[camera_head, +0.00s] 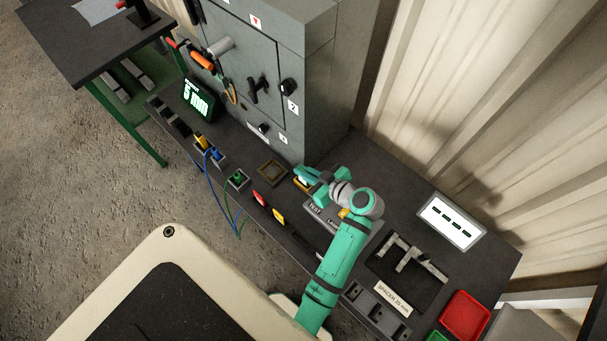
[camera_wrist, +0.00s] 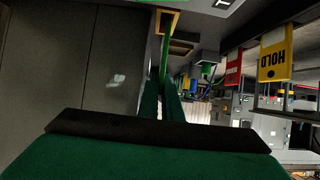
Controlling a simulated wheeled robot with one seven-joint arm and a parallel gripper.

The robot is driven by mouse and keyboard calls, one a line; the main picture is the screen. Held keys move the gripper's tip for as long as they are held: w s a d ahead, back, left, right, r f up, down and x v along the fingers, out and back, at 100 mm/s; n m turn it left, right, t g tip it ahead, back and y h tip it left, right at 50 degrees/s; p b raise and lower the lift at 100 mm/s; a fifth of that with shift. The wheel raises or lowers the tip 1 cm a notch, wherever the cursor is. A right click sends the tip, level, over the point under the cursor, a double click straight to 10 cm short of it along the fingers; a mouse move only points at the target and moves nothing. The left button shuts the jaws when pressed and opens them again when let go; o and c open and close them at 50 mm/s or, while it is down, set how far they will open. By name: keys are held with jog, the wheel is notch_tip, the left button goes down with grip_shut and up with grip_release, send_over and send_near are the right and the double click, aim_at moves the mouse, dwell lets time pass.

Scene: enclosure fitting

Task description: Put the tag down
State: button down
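My gripper (camera_head: 304,178) is over the bench, in front of the grey cabinet. In the wrist view its two dark green fingers (camera_wrist: 164,90) are close together, with a thin bright green strip between them, seen edge-on. This strip appears to be a green tag (camera_wrist: 165,48), held by the fingers; its face is hidden. A red tag (camera_head: 259,197) and a yellow tag (camera_head: 279,215) are at the bench's front edge. In the wrist view the yellow tag (camera_wrist: 275,62) reads HOLD upside down, beside the red tag (camera_wrist: 233,70).
A brown square tray (camera_head: 272,171) lies left of my gripper. The grey cabinet (camera_head: 262,75) stands close behind, with knobs and handles. Blue and green cables (camera_head: 213,200) hang off the front edge. A black fixture (camera_head: 408,264) and red bin (camera_head: 465,315) are at right.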

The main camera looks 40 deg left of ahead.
jog(key=shift+w+a+f, duration=0.15)
jog(key=shift+f, duration=1.65)
jog(key=shift+f, duration=0.1)
jog(key=c, duration=2.2)
grip_release()
jog(key=v, duration=1.2)
